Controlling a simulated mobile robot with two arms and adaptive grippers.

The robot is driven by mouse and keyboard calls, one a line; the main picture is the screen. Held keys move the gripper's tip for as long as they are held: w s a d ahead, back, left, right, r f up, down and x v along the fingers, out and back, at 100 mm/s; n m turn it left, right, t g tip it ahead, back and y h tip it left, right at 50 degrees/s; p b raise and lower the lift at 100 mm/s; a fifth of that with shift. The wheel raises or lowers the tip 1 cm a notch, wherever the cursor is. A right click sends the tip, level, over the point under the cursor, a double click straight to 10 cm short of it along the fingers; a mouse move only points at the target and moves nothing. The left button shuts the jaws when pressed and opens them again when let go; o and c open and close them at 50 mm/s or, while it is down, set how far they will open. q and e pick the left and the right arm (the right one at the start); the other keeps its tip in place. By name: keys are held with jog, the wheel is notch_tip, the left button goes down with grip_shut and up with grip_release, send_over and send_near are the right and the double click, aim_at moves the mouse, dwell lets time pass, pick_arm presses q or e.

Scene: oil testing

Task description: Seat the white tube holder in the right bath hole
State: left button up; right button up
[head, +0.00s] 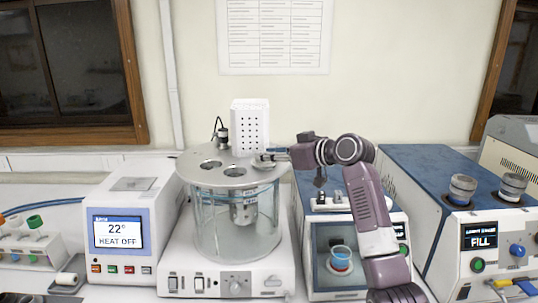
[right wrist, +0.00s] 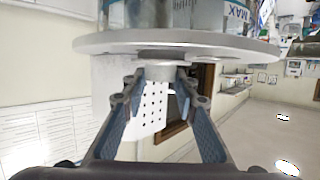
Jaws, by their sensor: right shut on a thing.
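The white tube holder (head: 250,127), a box with rows of small holes, stands upright above the rear right of the bath's round grey lid (head: 197,178). My right gripper (head: 271,158) reaches in from the right, low over the lid, and is shut on the holder. In the right wrist view, which looks upside down, the holder (right wrist: 153,107) shows between the fingers (right wrist: 158,85), close to the lid (right wrist: 100,43). An opening in the lid (right wrist: 160,54) lines up roughly with the holder. I cannot tell whether the holder's lower end is inside it. My left gripper is out of view.
Two open lid holes (head: 234,171) (head: 210,165) lie in front of the holder. A corded fitting (head: 222,136) stands to its left. A heater unit (head: 120,240) is left of the bath; a blue-topped fill machine (head: 440,185) is at right.

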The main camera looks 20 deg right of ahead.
jog(key=shift+f, duration=0.45)
jog(key=o, duration=0.9)
jog(key=shift+c, duration=0.2)
jog(key=v, duration=1.1)
jog(key=shift+d, duration=0.15)
